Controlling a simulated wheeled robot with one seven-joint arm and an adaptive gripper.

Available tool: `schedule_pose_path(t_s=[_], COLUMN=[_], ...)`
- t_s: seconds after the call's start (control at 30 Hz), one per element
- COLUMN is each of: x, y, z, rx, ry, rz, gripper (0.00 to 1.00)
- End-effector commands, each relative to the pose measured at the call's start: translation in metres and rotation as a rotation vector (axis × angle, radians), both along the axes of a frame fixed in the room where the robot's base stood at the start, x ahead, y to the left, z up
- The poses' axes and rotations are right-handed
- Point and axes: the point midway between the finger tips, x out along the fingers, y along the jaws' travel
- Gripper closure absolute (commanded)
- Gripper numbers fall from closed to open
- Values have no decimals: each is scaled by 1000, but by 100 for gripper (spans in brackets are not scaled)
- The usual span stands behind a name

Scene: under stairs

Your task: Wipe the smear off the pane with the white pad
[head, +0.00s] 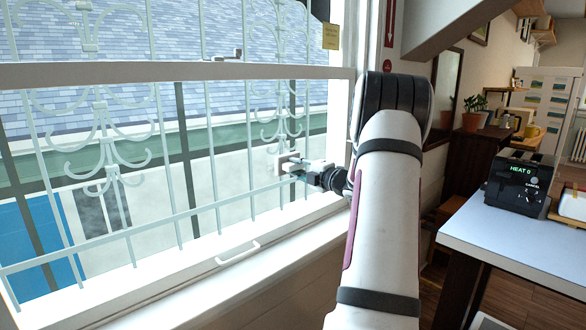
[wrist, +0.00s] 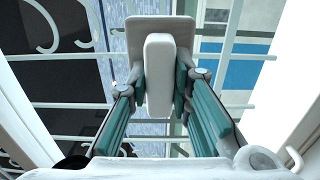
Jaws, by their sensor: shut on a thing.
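The white pad (head: 287,160) is at the right part of the window's lower pane (head: 232,170), near the right frame. In the wrist view the white pad (wrist: 131,36) is a flat plate with a thick white handle block. My gripper (head: 308,172) is shut on that block, with its teal-lined fingers (wrist: 158,90) on either side. The pad's face is turned toward the glass. I cannot tell whether it touches the glass. I cannot make out a smear on the pane; the pad, gripper and arm cover part of the view.
A pale metal grille (head: 160,130) stands beyond the glass. The sash rail (head: 150,72) crosses above and the sill (head: 190,270), below a white sash handle (head: 238,253), runs along the bottom. At right a table (head: 500,235) carries a black toaster (head: 518,182).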

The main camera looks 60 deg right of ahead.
Motion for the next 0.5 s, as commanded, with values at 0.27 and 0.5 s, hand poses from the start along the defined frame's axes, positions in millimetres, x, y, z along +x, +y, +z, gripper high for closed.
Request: schedule_pose_path(t_s=[0.27,0.5], x=[-6,-6], y=[-20,-22], z=[1,4], rx=[-1,-2], ry=[0,0], rz=[-1,1], gripper=[100,100])
